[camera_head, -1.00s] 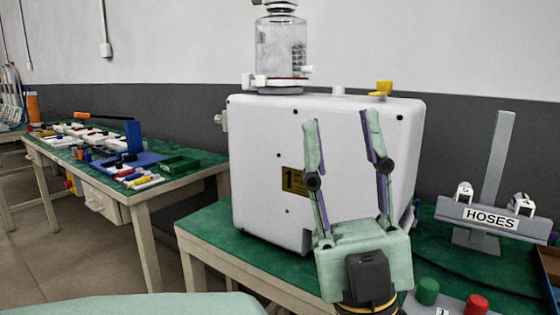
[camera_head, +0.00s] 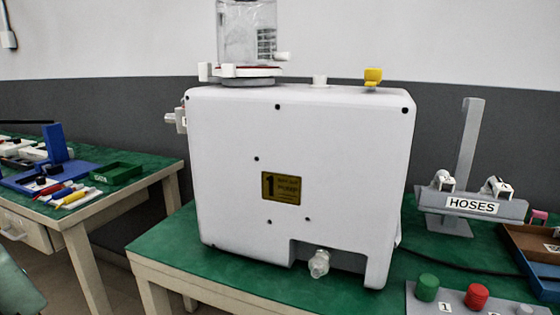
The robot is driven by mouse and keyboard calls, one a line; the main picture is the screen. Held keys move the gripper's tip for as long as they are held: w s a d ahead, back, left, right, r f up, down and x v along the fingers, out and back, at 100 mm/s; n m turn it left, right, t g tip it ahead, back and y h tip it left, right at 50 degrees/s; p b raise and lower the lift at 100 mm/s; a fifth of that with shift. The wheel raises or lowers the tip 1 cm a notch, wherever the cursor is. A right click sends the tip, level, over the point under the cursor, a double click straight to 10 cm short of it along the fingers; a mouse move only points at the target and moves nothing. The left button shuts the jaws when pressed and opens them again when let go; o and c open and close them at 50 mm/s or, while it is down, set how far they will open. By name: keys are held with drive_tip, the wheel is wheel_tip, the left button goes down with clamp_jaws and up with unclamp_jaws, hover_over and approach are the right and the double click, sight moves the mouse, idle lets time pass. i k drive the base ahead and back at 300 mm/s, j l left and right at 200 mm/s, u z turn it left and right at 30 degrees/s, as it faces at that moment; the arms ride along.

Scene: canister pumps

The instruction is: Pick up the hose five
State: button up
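A grey rack labelled HOSES (camera_head: 431,197) stands on the green table at the right, with a tall upright post (camera_head: 468,140). Two small white fittings sit on the rack, the left one (camera_head: 443,180) and the right one (camera_head: 497,187). Their markings are too small to read, so I cannot tell whether either is hose five. My gripper is outside the picture. Only a pale green piece, likely part of my arm, shows at the lower left edge.
A large white pump (camera_head: 350,150) marked 1, with a clear canister (camera_head: 246,35), fills the middle of the table. A grey panel with green (camera_head: 427,287) and red (camera_head: 476,296) knobs is at front right.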

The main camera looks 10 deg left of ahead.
sight(443, 180)
drive_tip(key=i+l+u, duration=0.5)
drive_tip(key=i+l, duration=0.2)
drive_tip(key=l, duration=0.1)
